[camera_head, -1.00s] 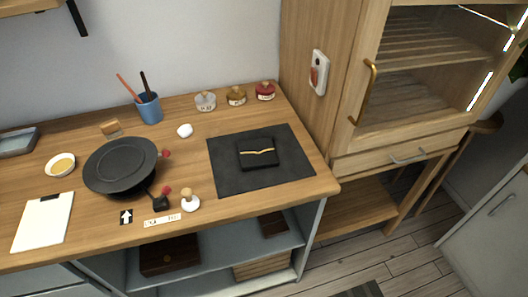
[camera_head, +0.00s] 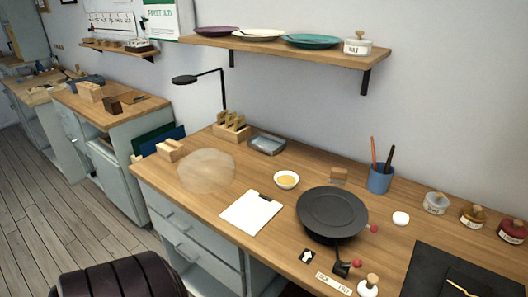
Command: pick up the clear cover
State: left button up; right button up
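The clear cover (camera_head: 207,171) is a hazy, see-through dome. It stands on the left part of the wooden workbench (camera_head: 262,180), near its front left edge. Nothing can be made out clearly under it. Neither of my grippers is in view.
A clipboard (camera_head: 252,212) lies right of the cover, with a small bowl (camera_head: 287,180) behind it. A wooden block (camera_head: 172,150), a wooden rack (camera_head: 231,126) and a grey tray (camera_head: 267,144) stand behind. A black turntable (camera_head: 332,212) is farther right. A dark chair (camera_head: 122,279) is at the front.

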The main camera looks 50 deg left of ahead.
aim_at(204, 170)
jog(key=u, duration=2.05)
jog(key=i+j+z, duration=0.15)
jog(key=j, duration=0.2)
jog(key=i+j+z, duration=0.3)
jog(key=i+j, duration=0.15)
jog(key=j, duration=0.3)
jog(key=i+j+z, duration=0.15)
jog(key=j, duration=0.25)
